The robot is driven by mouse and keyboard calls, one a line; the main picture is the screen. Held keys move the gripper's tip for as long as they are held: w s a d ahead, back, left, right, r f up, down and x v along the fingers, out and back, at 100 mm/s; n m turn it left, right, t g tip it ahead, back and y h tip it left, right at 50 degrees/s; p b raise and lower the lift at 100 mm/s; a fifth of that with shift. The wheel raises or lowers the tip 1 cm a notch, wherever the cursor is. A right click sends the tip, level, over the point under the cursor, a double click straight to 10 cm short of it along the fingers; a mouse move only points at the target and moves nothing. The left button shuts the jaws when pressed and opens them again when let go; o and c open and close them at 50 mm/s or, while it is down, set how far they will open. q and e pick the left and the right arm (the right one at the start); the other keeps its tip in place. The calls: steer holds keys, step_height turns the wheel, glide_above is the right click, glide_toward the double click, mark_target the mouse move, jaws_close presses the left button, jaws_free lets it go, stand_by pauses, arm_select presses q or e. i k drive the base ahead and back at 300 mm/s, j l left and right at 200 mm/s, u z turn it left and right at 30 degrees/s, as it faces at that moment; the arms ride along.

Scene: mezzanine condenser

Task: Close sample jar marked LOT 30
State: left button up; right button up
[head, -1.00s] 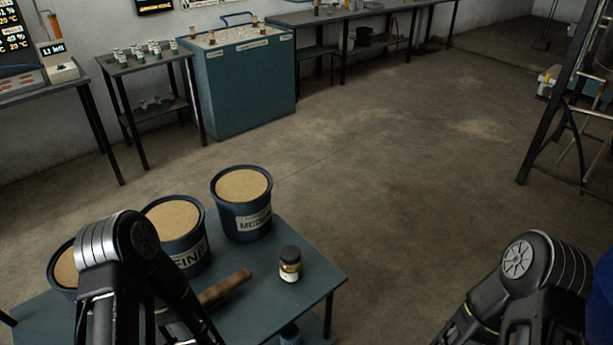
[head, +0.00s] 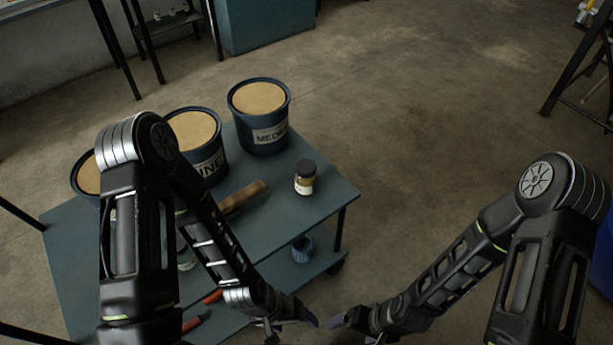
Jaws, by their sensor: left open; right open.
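A small sample jar (head: 305,178) with a dark lid, a pale label and amber contents stands upright near the right edge of the blue-grey cart's top (head: 325,198). The label is too small to read, and I cannot tell whether the lid is fully seated. My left gripper (head: 291,329) is open and empty at the bottom middle, below the jar in the picture. My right gripper (head: 352,329) is open and empty just to its right. Neither touches the jar.
Tubs marked MEDIUM (head: 259,118) and FINE (head: 195,146), plus a third tub (head: 88,175), stand at the cart's back left. A wooden-handled tool (head: 243,196) lies left of the jar. A small blue container (head: 302,249) is on the lower shelf. Floor right of the cart is clear.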

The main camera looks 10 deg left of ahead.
mark_target(305, 186)
steer(key=u, duration=0.6)
steer(key=i+l+u, duration=0.1)
steer(key=l+u, duration=0.2)
steer(key=u, duration=0.15)
steer(key=l+u, duration=0.7)
steer(key=u, duration=0.15)
steer(key=l+u, duration=0.45)
steer(key=k+l, duration=0.1)
steer(key=l, duration=0.3)
steer(key=k+l+u, duration=0.15)
steer(key=l, duration=0.3)
steer(key=k+l, duration=0.1)
steer(key=l, duration=0.3)
steer(key=k+l+u, duration=0.1)
steer(key=l, duration=0.3)
steer(key=k+l+u, duration=0.1)
steer(key=l, duration=0.3)
steer(key=k+l, duration=0.3)
steer(key=k+l+u, duration=0.1)
steer(key=l, duration=0.35)
